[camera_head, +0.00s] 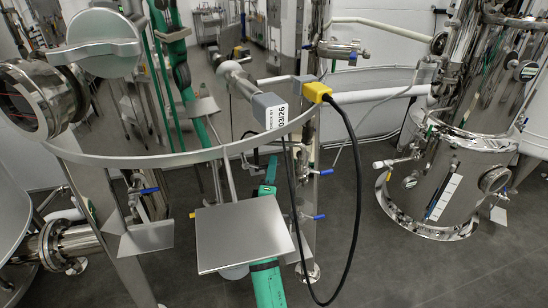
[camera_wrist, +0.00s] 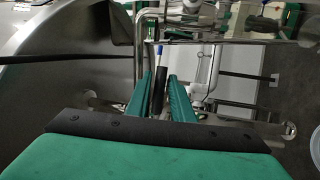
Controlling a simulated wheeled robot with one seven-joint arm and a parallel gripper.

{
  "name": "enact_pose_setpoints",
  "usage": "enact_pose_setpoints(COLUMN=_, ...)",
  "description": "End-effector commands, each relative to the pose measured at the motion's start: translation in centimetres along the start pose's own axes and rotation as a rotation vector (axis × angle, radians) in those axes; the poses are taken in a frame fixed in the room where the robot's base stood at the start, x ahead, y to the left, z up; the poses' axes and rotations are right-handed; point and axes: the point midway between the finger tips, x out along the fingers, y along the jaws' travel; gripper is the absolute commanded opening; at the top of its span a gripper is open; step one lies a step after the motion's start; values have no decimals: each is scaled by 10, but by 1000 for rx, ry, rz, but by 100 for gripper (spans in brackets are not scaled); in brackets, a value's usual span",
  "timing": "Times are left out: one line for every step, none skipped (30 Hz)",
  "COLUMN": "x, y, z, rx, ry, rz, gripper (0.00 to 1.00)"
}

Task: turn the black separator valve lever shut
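In the wrist view, my gripper (camera_wrist: 161,80) has two green fingers that stand apart with a gap between them. A dark, narrow bar (camera_wrist: 160,88) shows in this gap, with a thin blue-tipped part (camera_wrist: 159,52) just beyond it. The bar may be the black lever, but I cannot tell for sure. I see no contact between it and the fingers. In the head view I cannot make out my gripper or a black valve lever with certainty; blue valve handles (camera_head: 147,191) show on the pipework.
A curved steel rail (camera_head: 185,157) crosses the head view above a flat grey plate (camera_head: 245,235). A black cable (camera_head: 357,190) hangs in a loop from a yellow connector (camera_head: 317,92). A steel tank (camera_head: 440,195) stands at right. Open dark floor (camera_head: 400,275) lies before it.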

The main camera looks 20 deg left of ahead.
Motion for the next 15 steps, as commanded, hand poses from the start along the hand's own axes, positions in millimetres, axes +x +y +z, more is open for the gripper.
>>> enact_pose_setpoints(x=9, y=0, z=0, rx=-2, ry=1, rz=1, gripper=21)
enact_pose_setpoints(x=14, y=1, z=0, rx=-1, ry=1, rz=1, gripper=21)
enact_pose_setpoints(x=20, y=1, z=0, rx=-2, ry=1, rz=1, gripper=21)
enact_pose_setpoints(x=24, y=1, z=0, rx=-1, ry=1, rz=1, gripper=21)
enact_pose_setpoints(x=28, y=1, z=0, rx=0, ry=1, rz=1, gripper=21)
enact_pose_setpoints(x=33, y=0, z=0, rx=0, ry=0, rz=1, gripper=21)
enact_pose_setpoints(x=36, y=0, z=0, rx=0, ry=0, rz=1, gripper=21)
enact_pose_setpoints(x=39, y=0, z=1, rx=0, ry=0, rz=0, gripper=21)
enact_pose_setpoints(x=42, y=0, z=1, rx=0, ry=0, rz=1, gripper=21)
enact_pose_setpoints(x=44, y=0, z=0, rx=1, ry=0, rz=1, gripper=21)
enact_pose_setpoints(x=46, y=0, z=0, rx=1, ry=0, rz=1, gripper=21)
enact_pose_setpoints(x=48, y=0, z=0, rx=1, ry=0, rz=0, gripper=21)
enact_pose_setpoints(x=49, y=0, z=0, rx=1, ry=0, rz=0, gripper=21)
enact_pose_setpoints(x=50, y=0, z=0, rx=1, ry=0, rz=0, gripper=21)
enact_pose_setpoints(x=50, y=0, z=0, rx=1, ry=0, rz=0, gripper=21)
